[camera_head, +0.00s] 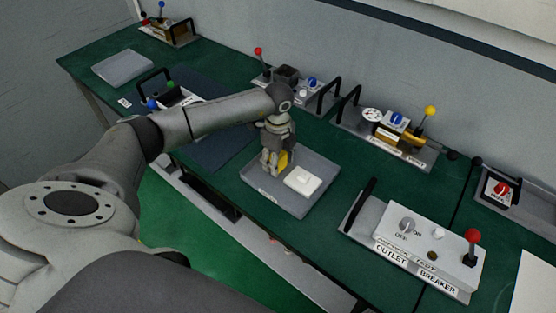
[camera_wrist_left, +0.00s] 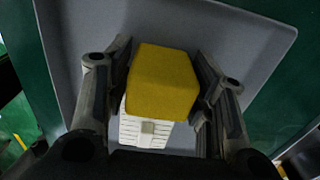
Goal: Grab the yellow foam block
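The yellow foam block (camera_head: 283,158) shows partly behind my left gripper (camera_head: 270,168) over the grey tray (camera_head: 310,203). In the left wrist view the yellow foam block (camera_wrist_left: 163,80) sits between the two fingers of my left gripper (camera_wrist_left: 163,92). The fingers are open, one on each side of the block, with narrow gaps. A white block (camera_head: 302,181) lies on the tray beside the gripper. The white block (camera_wrist_left: 145,130) also shows in the wrist view, partly covered by the yellow block. My right gripper is not in view.
The green table (camera_head: 235,195) holds several panels with levers and handles along the wall. An outlet and breaker box (camera_head: 430,247) stands to the right of the tray. Another flat grey tray (camera_head: 122,67) lies at the far left.

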